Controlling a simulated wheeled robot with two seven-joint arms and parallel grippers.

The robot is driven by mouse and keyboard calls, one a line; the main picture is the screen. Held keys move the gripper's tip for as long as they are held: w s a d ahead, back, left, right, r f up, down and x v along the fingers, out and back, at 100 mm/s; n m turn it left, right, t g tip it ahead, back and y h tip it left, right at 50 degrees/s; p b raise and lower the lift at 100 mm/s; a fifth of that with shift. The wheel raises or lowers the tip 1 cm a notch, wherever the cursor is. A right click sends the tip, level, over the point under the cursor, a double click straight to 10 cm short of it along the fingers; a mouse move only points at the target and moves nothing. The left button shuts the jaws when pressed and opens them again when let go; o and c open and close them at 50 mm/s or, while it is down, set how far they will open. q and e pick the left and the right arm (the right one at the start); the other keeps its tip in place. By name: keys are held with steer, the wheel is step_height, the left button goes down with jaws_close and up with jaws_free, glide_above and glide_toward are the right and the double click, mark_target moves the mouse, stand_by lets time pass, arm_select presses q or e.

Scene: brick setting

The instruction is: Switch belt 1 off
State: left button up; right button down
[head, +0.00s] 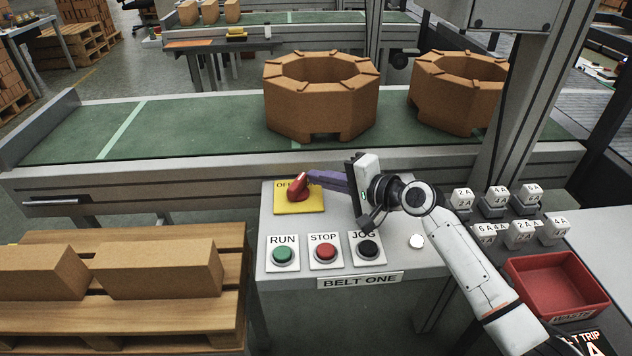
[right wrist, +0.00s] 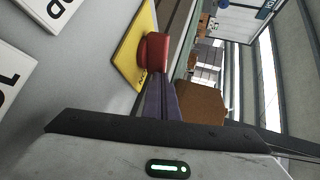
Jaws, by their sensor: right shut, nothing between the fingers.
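The BELT ONE control panel (head: 384,262) stands in front of the green belt. On it a red knob (head: 297,188) sits on a yellow plate (head: 313,203) with a partly covered label beginning "OF". Below are a green RUN button (head: 282,254), a red STOP button (head: 325,252) and a black JOG button (head: 369,248). My right gripper (head: 312,179) is shut and empty, its purple fingers pointing left with the tips at the knob's right side. In the right wrist view the fingertips (right wrist: 158,78) reach the red knob (right wrist: 154,50); contact is unclear. My left gripper is out of view.
Large octagonal brown blocks (head: 320,105) stand on the green belt (head: 190,125). A pallet (head: 205,318) with brown blocks is at lower left. White lettered blocks (head: 497,200) and a red tray (head: 540,275) lie right of the panel, near my right arm.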

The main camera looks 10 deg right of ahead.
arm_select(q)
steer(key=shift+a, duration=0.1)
arm_select(e)
steer(key=shift+w+a, duration=0.2)
steer(key=shift+w, duration=0.95)
stand_by(0.9)
steer(key=shift+s+d, duration=0.2)
steer(key=v, duration=0.4)
steer(key=p+v, duration=0.1)
steer(key=v, duration=0.3)
steer(key=f+v, duration=0.1)
steer(key=v, duration=0.3)
steer(key=shift+s+d+p, duration=0.2)
steer(key=shift+d+p, duration=0.05)
steer(key=shift+p, duration=0.05)
steer(key=shift+s+d+r, duration=0.2)
steer(key=shift+s+d, duration=0.05)
steer(key=shift+s, duration=0.05)
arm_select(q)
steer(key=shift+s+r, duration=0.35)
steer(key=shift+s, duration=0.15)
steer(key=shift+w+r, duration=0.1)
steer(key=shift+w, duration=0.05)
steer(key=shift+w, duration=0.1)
